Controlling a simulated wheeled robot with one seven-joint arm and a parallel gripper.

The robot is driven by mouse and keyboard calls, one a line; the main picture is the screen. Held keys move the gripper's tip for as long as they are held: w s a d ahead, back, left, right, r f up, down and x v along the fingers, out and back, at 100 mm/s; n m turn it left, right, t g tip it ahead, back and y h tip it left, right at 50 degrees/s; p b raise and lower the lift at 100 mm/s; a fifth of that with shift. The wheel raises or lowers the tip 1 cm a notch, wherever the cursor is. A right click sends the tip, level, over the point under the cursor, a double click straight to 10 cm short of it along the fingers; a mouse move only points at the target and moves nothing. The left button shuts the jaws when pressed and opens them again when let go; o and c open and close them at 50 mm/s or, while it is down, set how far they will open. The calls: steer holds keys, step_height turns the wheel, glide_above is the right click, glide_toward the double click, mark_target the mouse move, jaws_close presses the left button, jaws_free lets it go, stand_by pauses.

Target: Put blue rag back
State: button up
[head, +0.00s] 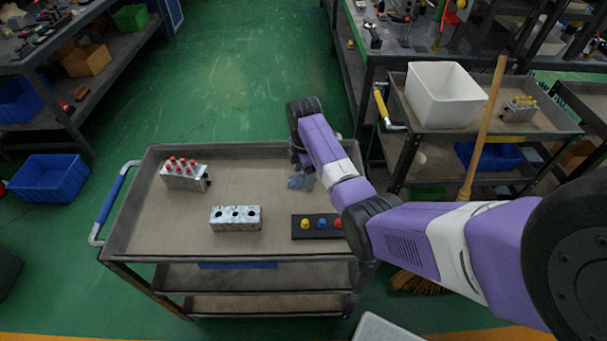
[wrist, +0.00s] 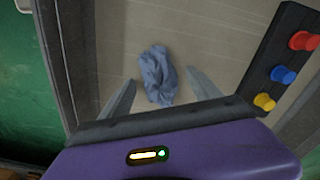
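The blue rag (head: 297,181) lies crumpled on the top tray of the grey cart (head: 130,235), towards its right side. In the wrist view the rag (wrist: 158,75) lies between and slightly beyond my two fingers. My gripper (wrist: 160,92) is open, with one finger on each side of the rag. I cannot tell whether the fingers touch it. In the head view my arm hides most of the gripper.
On the cart stand a block with red knobs (head: 184,174), a metal block with holes (head: 236,218) and a black board with coloured knobs (head: 312,226). The cart's raised rim (wrist: 60,60) is close to my gripper. A second cart with a white bin (head: 445,95) stands right.

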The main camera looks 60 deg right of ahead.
step_height(320, 180, up, 12)
steer(key=shift+r, duration=0.15)
stand_by(0.7)
stand_by(0.5)
